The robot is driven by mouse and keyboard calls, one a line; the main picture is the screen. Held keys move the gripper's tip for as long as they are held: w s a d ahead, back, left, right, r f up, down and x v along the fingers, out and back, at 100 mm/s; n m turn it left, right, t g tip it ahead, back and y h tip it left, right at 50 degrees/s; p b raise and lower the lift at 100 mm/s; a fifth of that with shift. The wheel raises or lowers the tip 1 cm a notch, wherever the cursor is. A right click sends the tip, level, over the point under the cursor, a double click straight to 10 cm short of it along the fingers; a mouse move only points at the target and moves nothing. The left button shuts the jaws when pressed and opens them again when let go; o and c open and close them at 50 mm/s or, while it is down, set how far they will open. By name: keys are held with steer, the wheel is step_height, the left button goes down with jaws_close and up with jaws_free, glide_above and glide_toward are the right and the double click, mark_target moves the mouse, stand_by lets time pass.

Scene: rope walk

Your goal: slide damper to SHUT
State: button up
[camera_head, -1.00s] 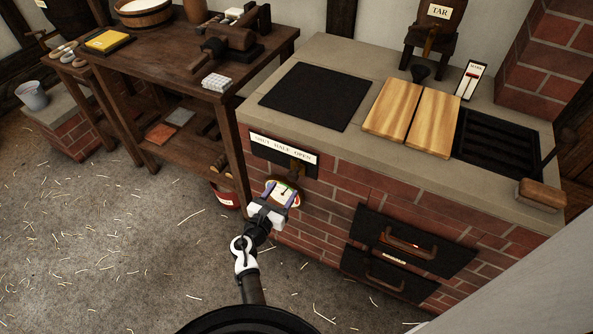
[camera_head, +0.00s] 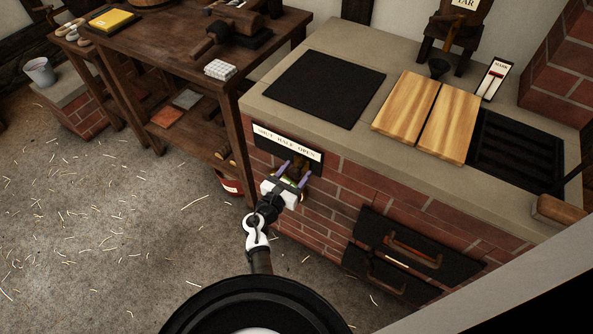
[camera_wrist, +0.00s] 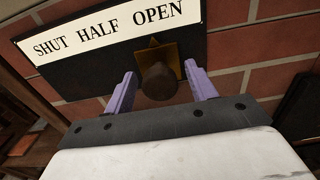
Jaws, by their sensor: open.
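The damper is a black plate on the brick stove front, with a white label (camera_head: 287,142) reading SHUT, HALF, OPEN from left to right. In the wrist view the label (camera_wrist: 112,31) sits above a brass slider (camera_wrist: 181,55) with a pointer on top and a round dark knob (camera_wrist: 159,81). The pointer stands at the right part of the label, between HALF and OPEN and nearer OPEN. My gripper (camera_wrist: 161,88) is open, with one purple finger on each side of the knob. Whether a finger touches the knob is not clear. In the head view my gripper (camera_head: 293,175) partly hides the knob.
Below and right of the damper are two black drawers or doors with handles (camera_head: 415,246). A wooden workbench (camera_head: 190,60) stands close on the left, its leg near my gripper. A red bucket (camera_head: 230,182) is beneath it. The floor in front is clear, with straw bits.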

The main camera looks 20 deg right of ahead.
jaws_close()
steer(key=w+a+b, duration=0.1)
steer(key=w+a, duration=0.1)
steer(key=w, duration=0.1)
steer(key=w+a+b, duration=0.1)
steer(key=w+a, duration=0.5)
steer(key=w, duration=0.1)
steer(key=shift+b, duration=0.4)
steer(key=shift+w+a, duration=0.15)
steer(key=shift+w, duration=0.15)
steer(key=shift+w+a+r, duration=0.1)
steer(key=shift+a+r, duration=0.05)
steer(key=shift+c, duration=1.7)
jaws_free()
steer(key=o, duration=0.3)
steer(key=shift+w, duration=0.1)
steer(key=shift+o, duration=0.2)
